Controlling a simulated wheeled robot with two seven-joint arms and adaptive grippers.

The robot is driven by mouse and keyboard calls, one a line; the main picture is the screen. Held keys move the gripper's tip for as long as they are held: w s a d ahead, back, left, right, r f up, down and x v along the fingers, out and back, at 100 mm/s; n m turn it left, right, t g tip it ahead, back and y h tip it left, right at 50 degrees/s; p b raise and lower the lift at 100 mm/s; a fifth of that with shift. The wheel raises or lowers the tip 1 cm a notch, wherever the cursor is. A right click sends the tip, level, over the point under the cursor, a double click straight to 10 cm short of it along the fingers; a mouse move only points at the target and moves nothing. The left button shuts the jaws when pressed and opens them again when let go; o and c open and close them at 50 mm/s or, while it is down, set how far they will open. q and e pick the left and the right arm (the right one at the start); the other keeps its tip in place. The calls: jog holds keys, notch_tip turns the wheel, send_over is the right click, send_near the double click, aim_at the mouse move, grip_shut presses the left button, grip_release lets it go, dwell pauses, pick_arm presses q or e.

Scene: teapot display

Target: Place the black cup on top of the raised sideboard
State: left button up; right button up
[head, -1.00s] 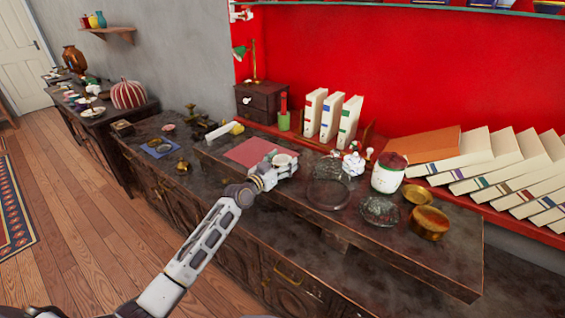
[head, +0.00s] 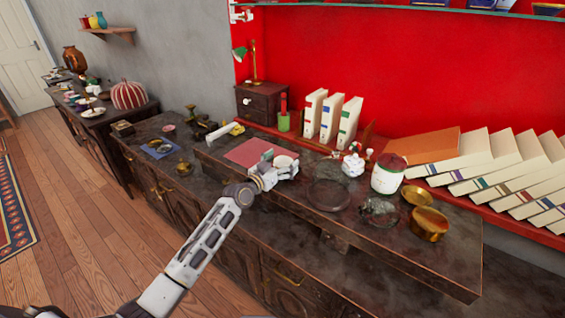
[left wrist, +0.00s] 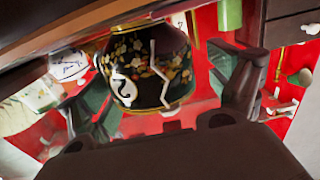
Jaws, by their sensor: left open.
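The black cup (left wrist: 150,68) has a floral pattern and a white mark. It fills the middle of the left wrist view, between the spread fingers of my left gripper (left wrist: 168,100). The left gripper (head: 284,170) is open around it. In the head view a pale round opening, probably the cup's, shows at the gripper; the cup's body is hidden there. The raised sideboard (head: 415,255) is a long dark wooden board, and the gripper is low over its left part. I cannot tell whether the cup rests on it. My right gripper is out of view.
A red mat (head: 247,152) lies left of the gripper. A white figured pot (head: 352,165), a dark round dish (head: 328,195), a white jar (head: 387,176) and a brass pot (head: 429,224) stand to the right. Books (head: 480,175) line the red shelf behind. The board's front right is clear.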

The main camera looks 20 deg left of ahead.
pick_arm(q)
jog(key=shift+s+a, duration=0.25)
jog(key=shift+s, duration=0.4)
jog(key=v, duration=1)
jog(key=shift+s, duration=0.3)
